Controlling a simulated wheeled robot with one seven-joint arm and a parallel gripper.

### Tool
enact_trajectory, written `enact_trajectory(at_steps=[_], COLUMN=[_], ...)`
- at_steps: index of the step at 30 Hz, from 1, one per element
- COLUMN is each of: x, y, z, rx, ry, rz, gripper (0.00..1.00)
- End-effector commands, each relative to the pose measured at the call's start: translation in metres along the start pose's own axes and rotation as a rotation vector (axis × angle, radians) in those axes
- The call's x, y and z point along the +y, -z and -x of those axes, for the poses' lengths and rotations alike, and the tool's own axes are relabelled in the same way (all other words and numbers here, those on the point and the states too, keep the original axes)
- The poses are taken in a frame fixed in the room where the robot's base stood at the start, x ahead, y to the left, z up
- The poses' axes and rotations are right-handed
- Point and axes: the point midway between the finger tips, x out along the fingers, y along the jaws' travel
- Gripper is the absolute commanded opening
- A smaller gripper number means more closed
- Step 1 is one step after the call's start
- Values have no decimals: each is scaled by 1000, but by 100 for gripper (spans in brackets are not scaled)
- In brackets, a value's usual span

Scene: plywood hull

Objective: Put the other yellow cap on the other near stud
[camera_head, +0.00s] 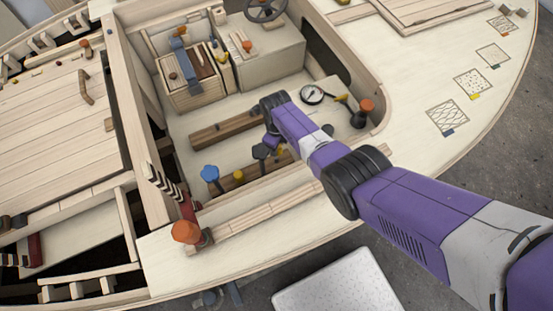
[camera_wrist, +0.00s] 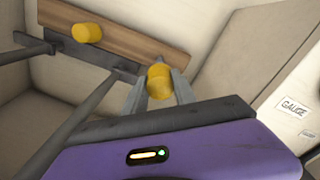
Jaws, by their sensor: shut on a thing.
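My gripper (camera_wrist: 159,80) is shut on a yellow cap (camera_wrist: 160,84), which sits between its two grey fingers in the wrist view. The held cap is over or against the right part of a wooden bar with a dark strip; whether it touches a stud is hidden. Another yellow cap (camera_wrist: 87,32) sits on the wooden bar (camera_wrist: 128,40) to the left. In the head view that cap (camera_head: 239,176) is on the near bar, left of my gripper (camera_head: 274,145). The fingertips are mostly hidden there.
A blue-topped lever (camera_head: 210,173) and a dark-topped lever (camera_head: 262,151) stand close to my gripper. A round gauge (camera_head: 312,94) and an orange-topped dark post (camera_head: 361,112) are to the right. A second bar (camera_head: 225,130) lies behind. A GAUGE label (camera_wrist: 293,107) shows on a panel.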

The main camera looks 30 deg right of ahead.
Motion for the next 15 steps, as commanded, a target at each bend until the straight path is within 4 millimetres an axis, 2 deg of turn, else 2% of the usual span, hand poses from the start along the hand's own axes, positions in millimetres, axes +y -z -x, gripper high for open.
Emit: enact_trajectory(at_steps=[1, 6, 15], x=[0, 0, 0], y=[0, 0, -1], z=[-19, -53, -67], rx=[3, 0, -1], ry=[-1, 1, 2], rz=[1, 1, 2], gripper=[0, 0, 0])
